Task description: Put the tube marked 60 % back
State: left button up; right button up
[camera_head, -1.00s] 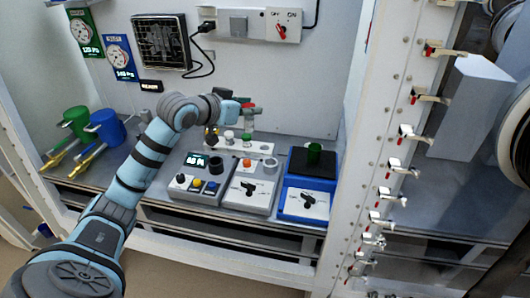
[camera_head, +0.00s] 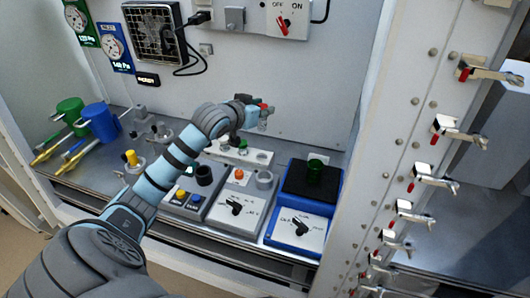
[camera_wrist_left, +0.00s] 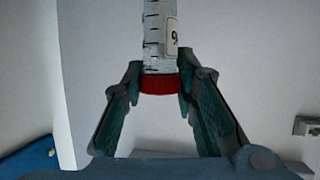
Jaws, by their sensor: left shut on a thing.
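My left gripper (camera_head: 256,113) is above the back of the bench, near the rear wall. In the left wrist view, the gripper (camera_wrist_left: 160,95) is shut on a clear tube (camera_wrist_left: 158,35) at its red cap (camera_wrist_left: 160,84). The tube has dark graduation lines and a pale label, of which only one character like a 9 or an upside-down 6 shows. The red cap (camera_head: 264,106) shows small in the head view. A pale rack strip (camera_head: 250,156) with a small green-topped item lies on the bench below the gripper. My right gripper is not in view.
A grey device (camera_head: 237,207) with a dial stands in front of the strip. A blue device (camera_head: 290,232) with a black top and green cup (camera_head: 315,170) stands to its right. A white riveted frame (camera_head: 400,120) bounds the right.

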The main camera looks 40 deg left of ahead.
aim_at(260, 130)
pick_arm(q)
jog(key=f, duration=0.4)
jog(key=s+f, duration=0.1)
jog(key=f, duration=0.1)
jog(key=shift+f+b, duration=0.35)
jog(key=shift+b, duration=0.05)
jog(key=f, duration=0.5)
jog(key=f+b, duration=0.1)
jog(key=f, duration=0.1)
jog(key=shift+w+f, duration=0.35)
jog(key=shift+f, duration=0.05)
jog(key=shift+s+r, duration=0.1)
jog(key=shift+s, duration=0.05)
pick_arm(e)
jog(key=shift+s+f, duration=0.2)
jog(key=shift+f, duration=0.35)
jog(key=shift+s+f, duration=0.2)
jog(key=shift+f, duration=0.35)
pick_arm(q)
jog(key=o, duration=1.1)
jog(key=p+v, duration=0.4)
jog(key=v, duration=0.8)
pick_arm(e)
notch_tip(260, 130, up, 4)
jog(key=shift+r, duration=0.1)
